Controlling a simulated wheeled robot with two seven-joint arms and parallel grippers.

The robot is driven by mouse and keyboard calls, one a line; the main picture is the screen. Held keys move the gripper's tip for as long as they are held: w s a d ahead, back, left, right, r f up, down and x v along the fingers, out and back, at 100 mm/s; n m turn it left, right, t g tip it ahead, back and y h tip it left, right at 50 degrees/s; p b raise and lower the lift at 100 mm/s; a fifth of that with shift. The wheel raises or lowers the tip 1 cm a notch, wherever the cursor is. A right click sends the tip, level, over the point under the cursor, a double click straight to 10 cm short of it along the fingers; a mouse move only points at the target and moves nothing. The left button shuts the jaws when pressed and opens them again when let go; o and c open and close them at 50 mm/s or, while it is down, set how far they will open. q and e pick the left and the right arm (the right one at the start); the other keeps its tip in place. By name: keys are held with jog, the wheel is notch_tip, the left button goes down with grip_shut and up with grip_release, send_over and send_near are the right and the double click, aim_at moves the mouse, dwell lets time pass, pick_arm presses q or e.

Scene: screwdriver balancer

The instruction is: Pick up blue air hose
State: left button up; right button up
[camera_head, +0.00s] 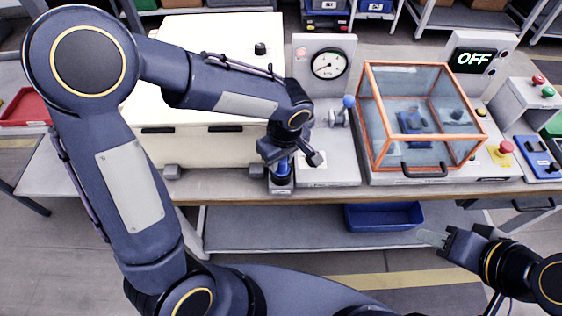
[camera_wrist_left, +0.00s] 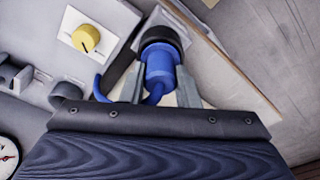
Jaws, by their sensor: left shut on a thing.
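The blue air hose (camera_wrist_left: 161,68) has a thick blue end in a dark round fitting (camera_wrist_left: 164,38), and a blue tube curls below it. My left gripper (camera_wrist_left: 158,92) is shut on the hose, one finger on each side. In the head view the hose (camera_head: 282,167) shows as a small blue piece at the table's front edge, under my left gripper (camera_head: 289,157), which partly hides it. My right gripper (camera_head: 436,238) is in front of the table at the lower right, away from the hose; its jaw opening is unclear.
A pressure gauge (camera_head: 328,64), a blue-knobbed lever (camera_head: 348,102) and an orange-framed clear box (camera_head: 372,140) stand right of my left gripper. A white case (camera_head: 205,105) is left. A yellow knob (camera_wrist_left: 86,38) sits near the hose. A blue bin (camera_head: 384,217) is on the lower shelf.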

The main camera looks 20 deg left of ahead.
pick_arm(q)
jog(key=shift+r, duration=0.5)
notch_tip(320, 180, up, 2)
jog(key=shift+r, duration=0.25)
jog(key=s+d+r+b, duration=0.2)
jog(key=s+d+r, duration=0.5)
jog(key=s+r, duration=0.2)
jog(key=s, duration=0.2)
jog(key=shift+s+d+r, duration=0.25)
jog(key=shift+s+d, duration=0.05)
jog(key=shift+s, duration=0.1)
pick_arm(e)
notch_tip(320, 180, down, 2)
pick_arm(q)
jog(key=shift+w, duration=0.15)
